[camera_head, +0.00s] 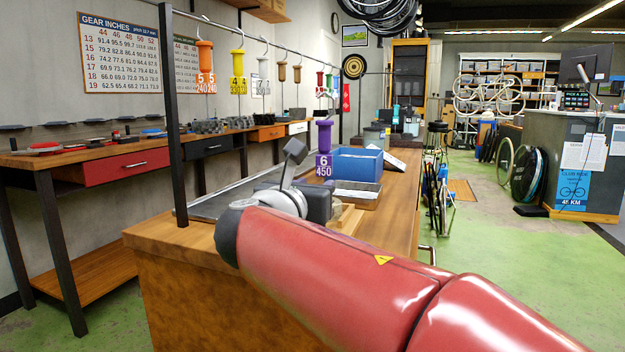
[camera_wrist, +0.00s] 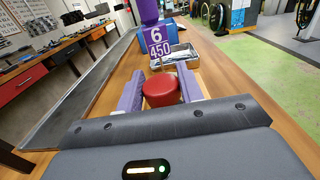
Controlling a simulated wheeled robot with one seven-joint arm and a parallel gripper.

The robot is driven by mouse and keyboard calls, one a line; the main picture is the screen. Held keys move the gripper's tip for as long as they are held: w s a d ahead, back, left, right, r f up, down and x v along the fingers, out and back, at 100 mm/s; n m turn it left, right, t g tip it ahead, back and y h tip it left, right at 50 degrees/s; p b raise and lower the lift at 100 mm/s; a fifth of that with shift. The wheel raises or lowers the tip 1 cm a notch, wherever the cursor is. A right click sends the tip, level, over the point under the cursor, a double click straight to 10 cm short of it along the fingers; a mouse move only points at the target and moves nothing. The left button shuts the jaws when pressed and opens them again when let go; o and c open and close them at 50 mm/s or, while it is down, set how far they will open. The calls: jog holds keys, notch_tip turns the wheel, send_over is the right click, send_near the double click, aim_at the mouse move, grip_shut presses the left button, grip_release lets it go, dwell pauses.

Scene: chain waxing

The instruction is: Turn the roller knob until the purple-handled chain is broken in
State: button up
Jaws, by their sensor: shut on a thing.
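The red roller knob (camera_wrist: 162,91) sits between the two purple fingers of my gripper (camera_wrist: 160,84) in the wrist view, and the gripper is shut on it. In the head view the knob is hidden behind my arm. The purple handle (camera_head: 324,137) stands upright just beyond my gripper, with a purple tag (camera_head: 323,166) reading 6 and 450 below it. In the wrist view the handle (camera_wrist: 149,10) and its tag (camera_wrist: 157,40) are right behind the knob. The chain and the roller mechanism cannot be made out.
A blue bin (camera_head: 358,164) and a shallow tray (camera_head: 357,199) are farther along the wooden bench (camera_head: 195,257). Other coloured handles, such as an orange one (camera_head: 205,57), hang from a rail above the bench. A second bench with a red drawer (camera_head: 127,166) stands left.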

jog(key=m+g+h, duration=0.1)
jog(key=h, duration=0.1)
jog(key=m+g+h+p, duration=0.1)
jog(key=m+h, duration=0.1)
jog(key=shift+w+a+p, duration=0.1)
jog(key=shift+a+p, duration=0.1)
jog(key=shift+p, duration=0.1)
jog(key=m+g+h, duration=0.3)
jog(key=g+h, duration=0.1)
jog(key=shift+f+m, duration=0.1)
jog(key=shift+m, duration=0.2)
jog(key=m+g+h, duration=0.2)
jog(key=g, duration=0.1)
jog(key=m+g+h, duration=0.1)
jog(key=m+g, duration=0.2)
jog(key=g, duration=0.1)
jog(key=shift+h, duration=0.4)
jog(key=shift+d+m+g, duration=0.1)
jog(key=shift+m+g, duration=1.1)
jog(key=shift+g, duration=0.6)
jog(key=shift+m+g, duration=0.3)
jog(key=shift+g, duration=0.2)
jog(key=o, duration=1)
jog(key=shift+d, duration=0.1)
jog(key=shift+c, duration=0.2)
